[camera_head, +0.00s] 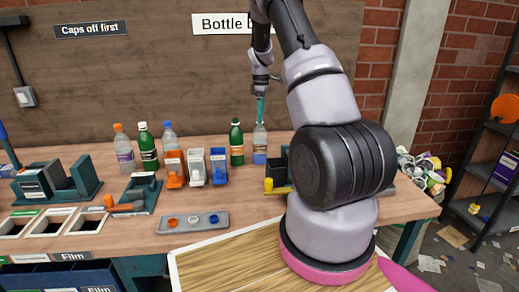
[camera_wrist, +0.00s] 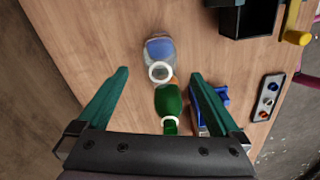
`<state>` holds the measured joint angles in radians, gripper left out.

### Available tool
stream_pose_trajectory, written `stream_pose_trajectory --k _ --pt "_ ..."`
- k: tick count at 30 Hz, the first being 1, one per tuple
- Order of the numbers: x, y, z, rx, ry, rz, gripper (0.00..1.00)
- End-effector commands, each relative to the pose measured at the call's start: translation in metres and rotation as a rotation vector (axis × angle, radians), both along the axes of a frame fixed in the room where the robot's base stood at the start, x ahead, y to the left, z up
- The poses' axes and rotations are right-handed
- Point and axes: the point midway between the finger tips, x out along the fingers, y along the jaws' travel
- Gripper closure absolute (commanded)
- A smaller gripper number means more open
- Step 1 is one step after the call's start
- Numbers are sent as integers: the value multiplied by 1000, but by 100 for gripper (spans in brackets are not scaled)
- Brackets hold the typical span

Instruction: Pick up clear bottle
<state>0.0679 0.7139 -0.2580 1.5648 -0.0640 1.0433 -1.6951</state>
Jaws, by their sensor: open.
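The clear bottle (camera_head: 259,146) stands upright on the workbench, with a blue lower part. In the wrist view the clear bottle (camera_wrist: 158,50) shows an uncapped-looking neck with a white ring. My gripper (camera_head: 260,112) points down at the bottle's top in the head view; the teal fingers partly cover the neck there. In the wrist view my gripper (camera_wrist: 159,74) is open, its fingers spread either side of the neck and apart from it. A green bottle (camera_head: 236,143) stands just left of the clear one; the green bottle (camera_wrist: 168,103) also shows close by in the wrist view.
Orange, white and blue dispensers (camera_head: 195,167) stand left of the bottles. More bottles (camera_head: 148,147) stand further left. A black bin (camera_head: 276,170) with a yellow part is right of the clear bottle. A grey cap tray (camera_head: 192,221) lies in front.

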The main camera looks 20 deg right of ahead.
Motion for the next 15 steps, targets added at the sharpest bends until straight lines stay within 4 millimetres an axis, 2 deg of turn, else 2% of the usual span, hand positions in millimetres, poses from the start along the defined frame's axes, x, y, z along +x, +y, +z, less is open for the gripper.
stream_pose_trajectory --k 3,8,15 --pt "0 0 -16 1 1 -1 0" --pt "0 1 -27 0 0 -1 0" --pt "1 4 -62 -1 2 -2 0"
